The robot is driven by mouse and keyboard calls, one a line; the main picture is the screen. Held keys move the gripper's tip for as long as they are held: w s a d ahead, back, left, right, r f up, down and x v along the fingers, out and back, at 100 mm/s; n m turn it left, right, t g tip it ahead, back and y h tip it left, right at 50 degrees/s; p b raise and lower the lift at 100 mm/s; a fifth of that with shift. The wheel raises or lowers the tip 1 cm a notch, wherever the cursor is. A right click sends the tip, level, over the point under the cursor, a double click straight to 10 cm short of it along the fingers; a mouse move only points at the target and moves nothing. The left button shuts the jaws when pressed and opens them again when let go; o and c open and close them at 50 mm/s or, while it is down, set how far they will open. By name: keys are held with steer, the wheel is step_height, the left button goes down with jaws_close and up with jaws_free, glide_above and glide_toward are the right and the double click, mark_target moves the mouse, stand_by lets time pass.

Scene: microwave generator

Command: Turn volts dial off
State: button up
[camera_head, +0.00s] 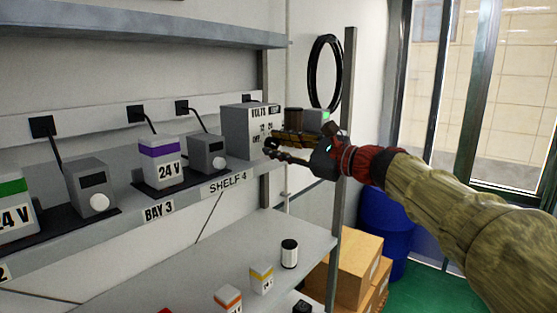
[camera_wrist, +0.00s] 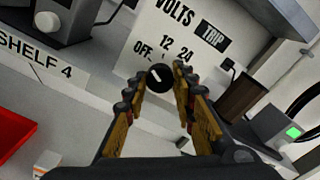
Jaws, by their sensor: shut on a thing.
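The grey generator box (camera_head: 238,131) stands at the right end of the upper shelf, with VOLTS, OFF, 12 and 24 printed on its front panel (camera_wrist: 205,18). The round black volts dial (camera_wrist: 159,77) has a small white mark on its upper left part; the exact setting is hard to read. My gripper (camera_head: 271,148) reaches in from the right at the panel and hides the dial in the head view. In the wrist view my gripper's fingers (camera_wrist: 160,84) stand on both sides of the dial, shut on it.
A purple-topped 24 V battery (camera_head: 162,165) and small grey units (camera_head: 207,152) stand left of the box. A brown cylinder (camera_wrist: 241,97) and a unit with a green screen (camera_wrist: 290,131) are to its right. Cardboard boxes (camera_head: 358,265) and a blue barrel (camera_head: 385,222) stand below.

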steer(key=shift+n+b, duration=0.5)
steer(key=o, duration=1.2)
steer(key=shift+c, duration=0.2)
steer(key=v, duration=1.2)
